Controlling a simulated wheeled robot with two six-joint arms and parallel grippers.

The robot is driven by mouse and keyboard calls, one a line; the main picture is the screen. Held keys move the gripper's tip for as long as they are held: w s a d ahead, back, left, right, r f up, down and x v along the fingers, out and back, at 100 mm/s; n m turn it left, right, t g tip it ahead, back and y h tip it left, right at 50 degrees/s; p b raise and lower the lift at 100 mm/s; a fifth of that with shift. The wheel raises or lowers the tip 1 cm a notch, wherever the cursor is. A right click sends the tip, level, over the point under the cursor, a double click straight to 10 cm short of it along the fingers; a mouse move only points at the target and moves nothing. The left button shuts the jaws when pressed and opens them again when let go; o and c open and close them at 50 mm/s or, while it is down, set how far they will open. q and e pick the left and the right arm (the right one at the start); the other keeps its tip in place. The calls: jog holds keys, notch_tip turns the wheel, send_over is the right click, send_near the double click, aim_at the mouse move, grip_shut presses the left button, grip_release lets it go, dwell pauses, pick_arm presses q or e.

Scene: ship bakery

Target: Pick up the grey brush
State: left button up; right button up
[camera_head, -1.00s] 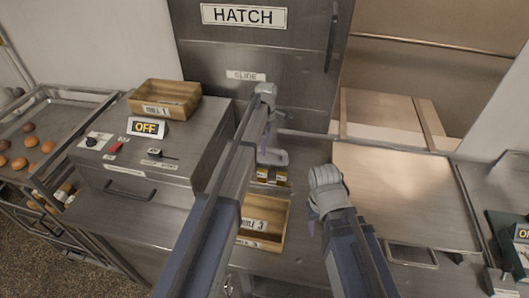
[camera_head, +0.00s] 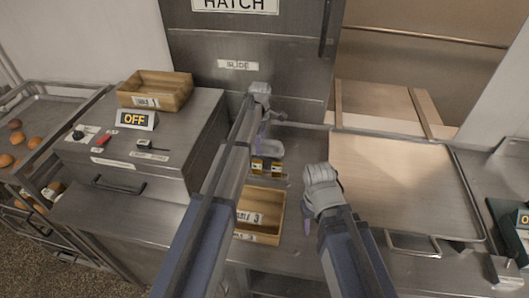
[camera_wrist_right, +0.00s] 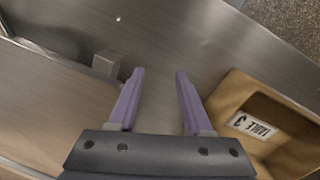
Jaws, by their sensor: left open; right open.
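I cannot make out a grey brush for certain in either view. A pale grey object (camera_head: 270,147) lies on the steel counter below the hatch, partly hidden by my left gripper; I cannot tell what it is. My left gripper (camera_head: 261,132) is over the back of the counter near that object, its purple fingers partly hidden by its own arm. My right gripper (camera_head: 307,224) is over the counter between a wooden box and a tray. In the right wrist view my right gripper (camera_wrist_right: 154,76) is open, with only bare metal showing between its fingers.
The wooden box (camera_head: 264,198) labelled 3 shows also in the right wrist view (camera_wrist_right: 226,98). Behind it is a small item with yellow labels (camera_head: 266,166). A large tray (camera_head: 400,180) lies right. The steel unit with an OFF sign (camera_head: 135,119) carries another wooden box (camera_head: 155,90).

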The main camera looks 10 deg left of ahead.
pick_arm(q)
notch_tip(320, 180, down, 4)
jog(key=shift+r+b, duration=0.25)
jog(key=shift+b, duration=0.95)
pick_arm(e)
notch_tip(320, 180, down, 3)
jog(key=shift+f, duration=0.2)
pick_arm(q)
jog(key=shift+r, duration=0.1)
jog(key=shift+s, duration=0.1)
pick_arm(e)
jog(key=shift+r, duration=0.1)
pick_arm(q)
jog(key=c, duration=1.4)
jog(key=shift+r, duration=0.1)
pick_arm(e)
jog(key=shift+r, duration=0.1)
pick_arm(q)
notch_tip(320, 180, up, 10)
jog(key=p, duration=1)
pick_arm(e)
notch_tip(320, 180, up, 10)
